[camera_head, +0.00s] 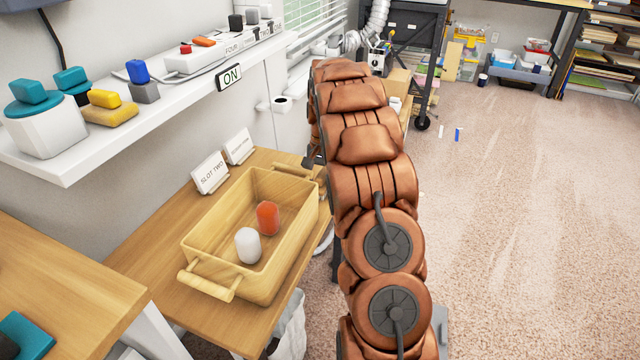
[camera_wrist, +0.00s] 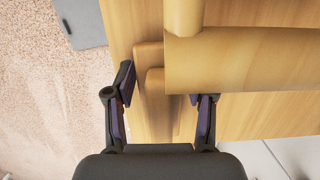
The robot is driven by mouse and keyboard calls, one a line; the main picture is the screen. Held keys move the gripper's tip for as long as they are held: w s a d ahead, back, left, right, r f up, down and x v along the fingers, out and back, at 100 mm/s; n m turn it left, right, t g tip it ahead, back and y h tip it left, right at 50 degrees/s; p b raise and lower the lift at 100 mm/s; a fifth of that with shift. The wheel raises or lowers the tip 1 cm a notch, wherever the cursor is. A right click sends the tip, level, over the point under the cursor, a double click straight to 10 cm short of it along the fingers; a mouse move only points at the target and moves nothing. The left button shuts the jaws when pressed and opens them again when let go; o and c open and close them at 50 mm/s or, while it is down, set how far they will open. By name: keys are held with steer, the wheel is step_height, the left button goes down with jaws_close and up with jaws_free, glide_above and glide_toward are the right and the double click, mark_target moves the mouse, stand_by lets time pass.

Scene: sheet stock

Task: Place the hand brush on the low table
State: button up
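I cannot pick out a hand brush in either view. A low wooden table (camera_head: 146,257) stands left of my arm in the head view, with a wooden crate (camera_head: 262,284) on it. In the head view my arm mostly hides the gripper.
Two cards (camera_head: 210,173) stand behind the crate, one reading SLOT TWO. Another wooden surface (camera_head: 60,290) is at front left. A dark workbench (camera_head: 412,50) stands behind. Carpet at right is mostly clear.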

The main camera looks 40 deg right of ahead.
mark_target(323, 172)
steer(key=shift+o, duration=0.8)
steer(key=r, duration=0.3)
steer(key=d+r+p, duration=0.1)
steer(key=r, duration=0.3)
steer(key=r+p, duration=0.1)
steer(key=r, duration=0.3)
steer(key=shift+w+d+r, duration=0.2)
steer(key=shift+w+r, duration=0.05)
steer(key=shift+w, duration=0.15)
steer(key=shift+r, duration=0.3)
